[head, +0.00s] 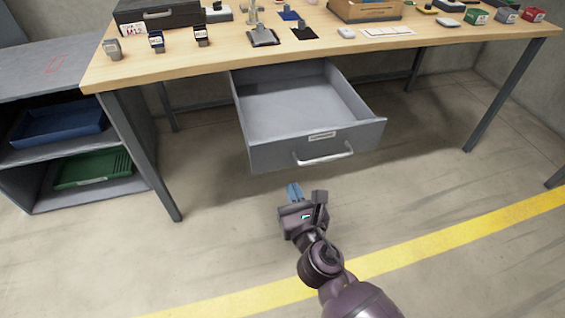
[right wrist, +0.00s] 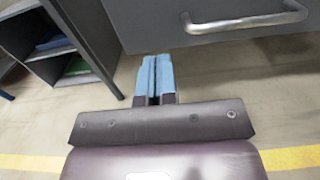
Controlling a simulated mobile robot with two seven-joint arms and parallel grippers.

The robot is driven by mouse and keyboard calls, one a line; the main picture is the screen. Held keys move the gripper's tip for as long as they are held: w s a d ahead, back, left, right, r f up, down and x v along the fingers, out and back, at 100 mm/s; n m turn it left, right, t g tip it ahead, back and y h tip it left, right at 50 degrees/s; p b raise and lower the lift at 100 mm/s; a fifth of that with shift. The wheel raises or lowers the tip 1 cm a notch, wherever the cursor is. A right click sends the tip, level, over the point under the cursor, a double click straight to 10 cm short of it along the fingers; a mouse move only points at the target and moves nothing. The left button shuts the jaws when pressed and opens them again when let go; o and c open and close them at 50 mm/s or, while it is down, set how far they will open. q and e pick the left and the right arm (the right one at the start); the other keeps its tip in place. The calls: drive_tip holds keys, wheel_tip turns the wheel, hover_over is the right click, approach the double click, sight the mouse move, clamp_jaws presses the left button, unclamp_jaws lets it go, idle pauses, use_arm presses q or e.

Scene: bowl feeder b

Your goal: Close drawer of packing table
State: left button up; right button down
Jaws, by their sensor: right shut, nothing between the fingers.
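The grey drawer (head: 268,146) of the packing table (head: 250,58) is pulled out toward me and looks empty inside. Its front has a small label and a silver handle (head: 324,156). The handle also shows at the top right of the right wrist view (right wrist: 245,22). My right gripper (head: 294,190) is in front of the drawer, below and a little left of the handle in the head view. Its blue fingers (right wrist: 153,76) are together with nothing between them, apart from the handle. My left gripper is not in view.
A grey shelf unit (head: 52,80) with a blue tray (head: 58,122) and a green tray (head: 95,168) stands at the left. A table leg (head: 140,155) stands left of the drawer. Small items and boxes lie on the tabletop. The floor before the drawer is clear.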

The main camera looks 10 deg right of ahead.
sight(280, 156)
drive_tip(key=w, duration=0.7)
drive_tip(key=shift+w+a+f+b, duration=0.1)
drive_tip(key=shift+w+a+b, duration=0.05)
drive_tip(key=shift+b, duration=0.25)
drive_tip(key=shift+w, duration=0.6)
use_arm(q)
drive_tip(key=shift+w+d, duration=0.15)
use_arm(e)
drive_tip(key=shift+w, duration=0.25)
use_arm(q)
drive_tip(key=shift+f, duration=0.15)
use_arm(e)
drive_tip(key=shift+w, duration=0.1)
